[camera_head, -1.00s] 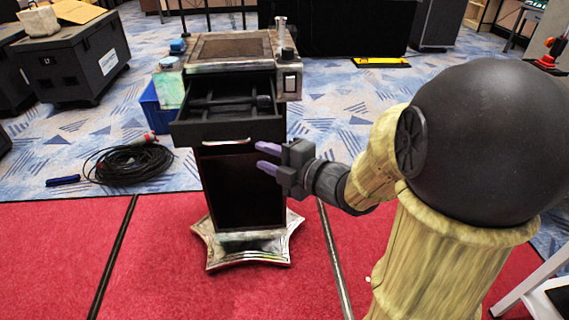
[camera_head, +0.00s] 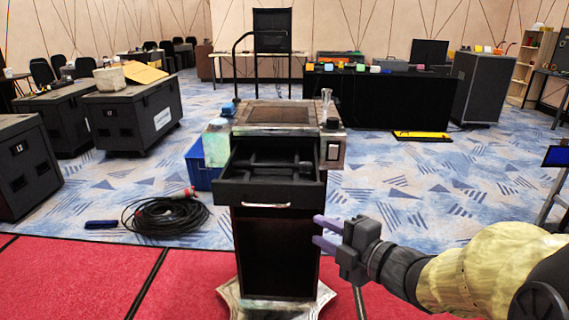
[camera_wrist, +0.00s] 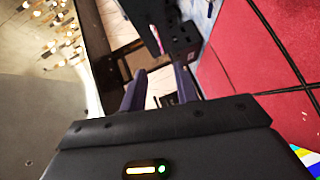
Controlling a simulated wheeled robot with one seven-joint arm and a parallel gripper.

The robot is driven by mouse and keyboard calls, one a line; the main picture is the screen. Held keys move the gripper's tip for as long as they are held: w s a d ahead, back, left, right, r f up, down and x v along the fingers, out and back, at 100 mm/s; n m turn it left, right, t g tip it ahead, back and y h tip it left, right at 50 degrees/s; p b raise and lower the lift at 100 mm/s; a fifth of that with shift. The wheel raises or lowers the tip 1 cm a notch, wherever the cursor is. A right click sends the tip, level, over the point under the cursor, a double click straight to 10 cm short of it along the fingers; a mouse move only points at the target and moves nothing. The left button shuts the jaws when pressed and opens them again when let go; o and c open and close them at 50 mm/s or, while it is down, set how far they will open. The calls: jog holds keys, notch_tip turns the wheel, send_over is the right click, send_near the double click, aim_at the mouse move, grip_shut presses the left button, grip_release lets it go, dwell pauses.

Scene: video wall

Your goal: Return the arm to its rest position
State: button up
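My gripper (camera_head: 325,232) has two purple fingers standing apart with nothing between them. In the head view it is just right of the cabinet's lower front, below and to the right of the pulled-out drawer (camera_head: 268,190), and does not appear to touch it. My arm reaches in from the lower right corner. In the wrist view the two fingers (camera_wrist: 160,92) also stand apart, with the room tilted sideways behind them.
The dark cabinet (camera_head: 270,255) stands on a star-shaped base, its drawer open. A black cable coil (camera_head: 165,216) and a blue bin (camera_head: 203,165) are left of it. Black cases (camera_head: 134,116) stand further left. Open carpet lies to the right.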

jog(key=w+d+f+m+g+h, duration=0.2)
jog(key=d+f+m+h, duration=0.4)
jog(key=f+m+h, duration=0.55)
jog(key=s+a+f+m+g+y, duration=0.2)
jog(key=s+a+f+m+g, duration=0.1)
jog(key=s+f+m+g, duration=0.6)
notch_tip(320, 180, up, 29)
jog(key=s+m+p, duration=0.1)
jog(key=m+p, duration=0.1)
jog(key=p, duration=2.5)
jog(key=shift+s+r+m+p, duration=0.2)
jog(key=shift+s+m+p, duration=0.15)
